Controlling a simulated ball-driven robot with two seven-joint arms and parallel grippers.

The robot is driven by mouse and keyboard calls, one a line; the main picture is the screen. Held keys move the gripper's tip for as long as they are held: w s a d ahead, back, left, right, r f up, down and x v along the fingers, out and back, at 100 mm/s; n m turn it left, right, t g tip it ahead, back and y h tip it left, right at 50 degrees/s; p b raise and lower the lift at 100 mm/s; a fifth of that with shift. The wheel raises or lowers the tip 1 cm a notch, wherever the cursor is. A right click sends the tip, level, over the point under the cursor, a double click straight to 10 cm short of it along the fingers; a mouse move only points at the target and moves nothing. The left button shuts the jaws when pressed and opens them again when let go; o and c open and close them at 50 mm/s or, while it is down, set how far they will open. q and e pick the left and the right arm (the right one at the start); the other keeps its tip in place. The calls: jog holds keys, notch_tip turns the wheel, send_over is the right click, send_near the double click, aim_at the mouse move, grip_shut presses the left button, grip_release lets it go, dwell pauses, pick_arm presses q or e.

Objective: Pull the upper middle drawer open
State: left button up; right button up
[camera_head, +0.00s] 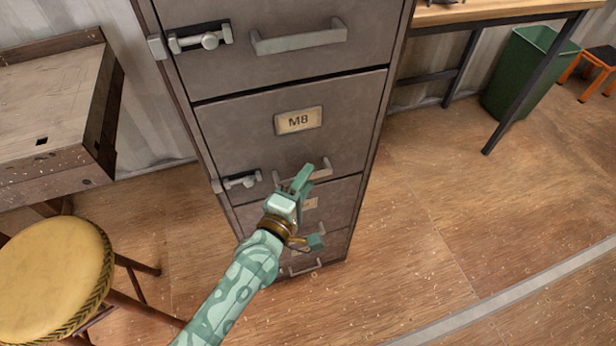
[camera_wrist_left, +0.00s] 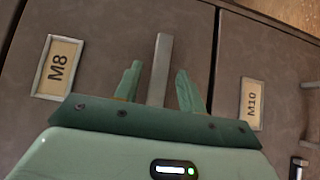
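The grey-brown cabinet shows a drawer labelled M8 (camera_head: 245,150), shut, below another shut drawer at the top of the head view. Its bar handle (camera_head: 322,171) is near the drawer's lower edge. My left gripper (camera_head: 312,207) is in front of this handle and partly covers it. In the left wrist view, the handle (camera_wrist_left: 160,68) lies between the two open green fingers, with a gap on each side. The M8 label (camera_wrist_left: 59,68) is to the left and the M10 label (camera_wrist_left: 252,103) of the drawer below to the right. My right gripper is not in view.
Latches (camera_head: 241,180) sit at the left side of the drawers. A yellow-seated stool (camera_head: 50,270) and a wooden desk (camera_head: 50,110) stand left. A green bin (camera_head: 525,75) and a table (camera_head: 490,14) are at the upper right. The floor right of the cabinet is clear.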

pick_arm(q)
jog(key=shift+w+d, duration=0.3)
jog(key=shift+w, duration=0.45)
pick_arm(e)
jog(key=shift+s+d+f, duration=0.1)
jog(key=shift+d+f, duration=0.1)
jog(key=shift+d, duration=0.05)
pick_arm(q)
grip_shut()
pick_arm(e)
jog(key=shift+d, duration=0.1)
